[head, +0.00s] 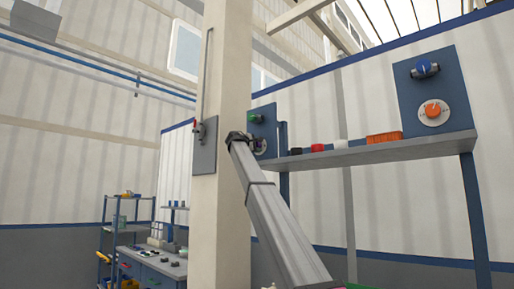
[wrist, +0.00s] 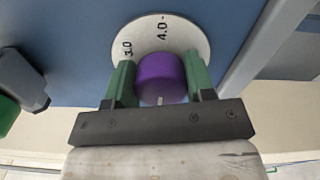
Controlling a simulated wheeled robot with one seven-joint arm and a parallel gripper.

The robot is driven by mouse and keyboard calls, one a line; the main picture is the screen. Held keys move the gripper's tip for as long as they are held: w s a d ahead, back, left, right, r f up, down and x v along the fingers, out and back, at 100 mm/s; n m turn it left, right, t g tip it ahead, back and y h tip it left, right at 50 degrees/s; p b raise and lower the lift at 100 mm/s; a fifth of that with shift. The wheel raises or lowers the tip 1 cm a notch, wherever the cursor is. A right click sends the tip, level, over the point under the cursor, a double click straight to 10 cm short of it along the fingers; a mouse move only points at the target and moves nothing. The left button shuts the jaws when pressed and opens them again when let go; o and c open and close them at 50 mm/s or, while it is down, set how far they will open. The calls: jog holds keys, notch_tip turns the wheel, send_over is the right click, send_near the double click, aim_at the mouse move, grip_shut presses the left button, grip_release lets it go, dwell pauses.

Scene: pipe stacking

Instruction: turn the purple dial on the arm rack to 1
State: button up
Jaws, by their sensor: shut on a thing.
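The purple dial (wrist: 161,77) sits on a round white scale plate (wrist: 185,38) fixed to a blue panel (wrist: 70,40). The numbers 3.0 and 4.0 show on the plate above the dial, and the rest of the scale is hidden. A pale mark shows at the dial's lower edge in the wrist view. My gripper (wrist: 160,85) has its two green fingers on either side of the dial and is shut on it. In the head view, my gripper (head: 248,142) is at the panel and covers most of the purple dial (head: 258,143).
A green knob (head: 255,119) is above the dial on the same panel. A shelf (head: 390,150) to the right holds red and black items and an orange bin (head: 384,138). A beige column (head: 225,80) with a grey plate (head: 203,147) and lever stands just left of my gripper.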

jog(key=shift+n, duration=0.4)
jog(key=o, duration=0.9)
jog(key=shift+s+a, duration=0.1)
jog(key=shift+a, duration=0.05)
jog(key=v, duration=1)
jog(key=shift+s+a, duration=0.15)
jog(key=shift+s, duration=0.05)
